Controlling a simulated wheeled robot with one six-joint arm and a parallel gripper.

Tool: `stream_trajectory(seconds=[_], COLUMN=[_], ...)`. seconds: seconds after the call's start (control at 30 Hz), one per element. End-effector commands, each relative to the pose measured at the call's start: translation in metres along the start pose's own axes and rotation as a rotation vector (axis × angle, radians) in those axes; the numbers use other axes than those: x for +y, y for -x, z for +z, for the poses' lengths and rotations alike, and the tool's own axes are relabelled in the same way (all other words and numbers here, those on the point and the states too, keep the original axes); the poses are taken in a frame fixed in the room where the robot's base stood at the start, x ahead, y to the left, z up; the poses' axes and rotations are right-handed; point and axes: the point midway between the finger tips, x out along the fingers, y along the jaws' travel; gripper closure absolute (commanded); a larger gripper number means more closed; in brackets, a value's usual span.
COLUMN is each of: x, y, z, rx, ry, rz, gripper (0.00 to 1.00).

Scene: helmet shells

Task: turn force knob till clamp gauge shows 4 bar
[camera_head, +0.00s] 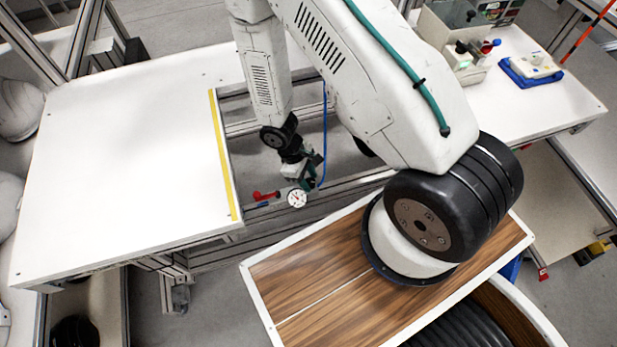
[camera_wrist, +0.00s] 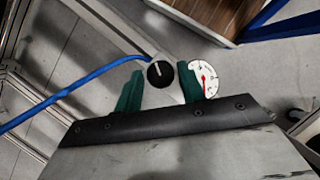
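The black force knob (camera_wrist: 160,74) with a white pointer mark shows in the wrist view, on a light grey body. The clamp gauge (camera_wrist: 203,79) is a white round dial with a red needle, just right of the knob; its numbers are too small to read. It also shows in the head view (camera_head: 297,198). My gripper (camera_wrist: 159,79) has its two green fingers apart, one on each side of the knob, with small gaps seeming to show. In the head view my gripper (camera_head: 304,172) hangs just above the gauge; the knob is hidden there.
A blue hose (camera_wrist: 85,80) runs in from the left to the knob's body. A red-handled part (camera_head: 263,195) lies left of the gauge. A white table (camera_head: 120,170) with a yellow strip stands left. A wood-topped surface (camera_head: 310,285) is near the front.

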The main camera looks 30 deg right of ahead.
Motion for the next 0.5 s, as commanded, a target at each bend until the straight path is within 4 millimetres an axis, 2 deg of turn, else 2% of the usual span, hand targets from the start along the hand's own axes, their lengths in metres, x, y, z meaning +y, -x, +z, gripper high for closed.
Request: stream_trajectory(seconds=[0.27, 0.3, 0.4, 0.5], x=[0.0000, 0.0000, 0.0000, 0.0000], y=[-0.0027, -0.0027, -0.0026, -0.0025], z=[0.0000, 0.0000, 0.0000, 0.0001], rx=[0.001, 0.001, 0.000, 0.000], ry=[0.000, 0.000, 0.000, 0.000], rz=[0.000, 0.000, 0.000, 0.000], gripper=[0.61, 0.66, 0.93, 0.93])
